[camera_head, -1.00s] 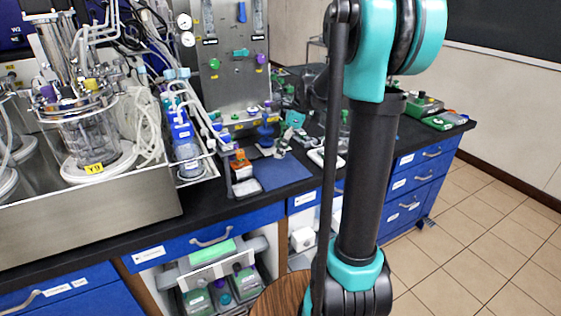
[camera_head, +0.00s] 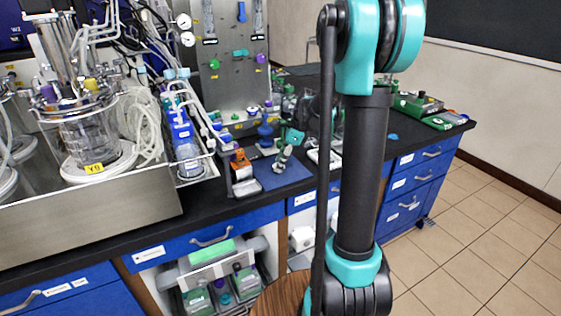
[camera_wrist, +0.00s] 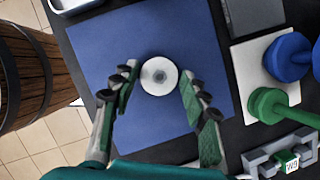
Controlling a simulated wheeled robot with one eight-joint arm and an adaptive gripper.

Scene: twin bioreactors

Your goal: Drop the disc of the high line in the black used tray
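A white disc (camera_wrist: 159,75) with a grey centre shows in the wrist view over the blue mat (camera_wrist: 95,35). My gripper (camera_wrist: 159,76) is open, with one finger on each side of the disc. Small gaps seem to show beside its rim; its height above the mat is hard to tell. In the head view my gripper (camera_head: 286,152) is low over the blue mat (camera_head: 268,180), and the disc is not discernible there. A tray with a pale rim (camera_wrist: 76,4) is cut off at the top left of the wrist view. I cannot tell which tray is the black used one.
A blue knobbed part (camera_wrist: 288,57) and a green one (camera_wrist: 268,105) stand beyond the mat on a white pad. A grey holder (camera_wrist: 262,163) is at the lower right. A wooden barrel (camera_wrist: 22,75) stands beside the bench. A steel bioreactor tub (camera_head: 90,220) is at left.

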